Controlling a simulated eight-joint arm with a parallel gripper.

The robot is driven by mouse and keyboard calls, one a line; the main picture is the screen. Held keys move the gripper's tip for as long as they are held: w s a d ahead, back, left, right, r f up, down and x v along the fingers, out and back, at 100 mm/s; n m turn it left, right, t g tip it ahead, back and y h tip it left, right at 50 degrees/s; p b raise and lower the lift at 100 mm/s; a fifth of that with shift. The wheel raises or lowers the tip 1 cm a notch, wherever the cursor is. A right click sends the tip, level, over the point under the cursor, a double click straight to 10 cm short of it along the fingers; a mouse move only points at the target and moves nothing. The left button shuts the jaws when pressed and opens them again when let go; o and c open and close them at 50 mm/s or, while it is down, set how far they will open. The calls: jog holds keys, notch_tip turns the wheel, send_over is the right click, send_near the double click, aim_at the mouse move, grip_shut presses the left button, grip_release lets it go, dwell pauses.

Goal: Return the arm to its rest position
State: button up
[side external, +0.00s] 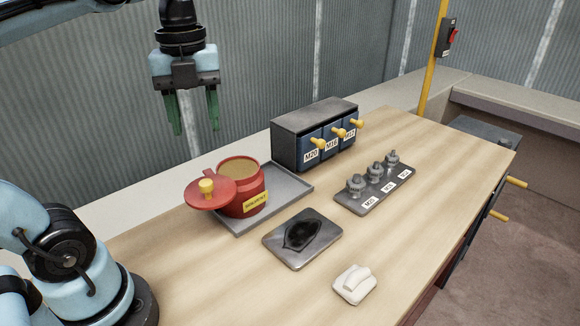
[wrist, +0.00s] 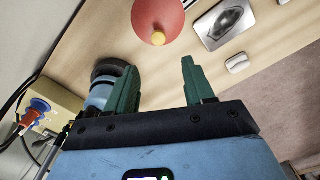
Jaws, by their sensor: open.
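My gripper (side external: 194,112) hangs above the back edge of the bench, left of the small drawer cabinet and higher than everything on the bench. Its two green fingers are apart, with nothing between them. In the wrist view my gripper (wrist: 163,90) also shows open and empty. The red lid, the round patch with a yellow knob (wrist: 158,38), shows beyond the fingers there. My arm reaches in from the upper left in the side view.
A red pot (side external: 243,190) with its lid (side external: 205,194) leaning beside it is on a grey tray (side external: 292,180). Behind stands a drawer cabinet (side external: 300,122). A fittings plate (side external: 380,190), a dark-marked plate (side external: 302,238) and a white block (side external: 354,284) lie on the bench (side external: 440,160).

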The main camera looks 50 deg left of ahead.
jog(key=w+d+f+n+t, duration=0.2)
jog(key=f+n, duration=0.4)
jog(key=n, duration=0.6)
jog(key=w+d+f+n+t, duration=0.2)
jog(key=f+n+t, duration=0.3)
jog(key=n, duration=0.7)
jog(key=shift+w+d+f, duration=0.2)
jog(key=shift+w+f, duration=0.1)
jog(key=shift+f, duration=0.2)
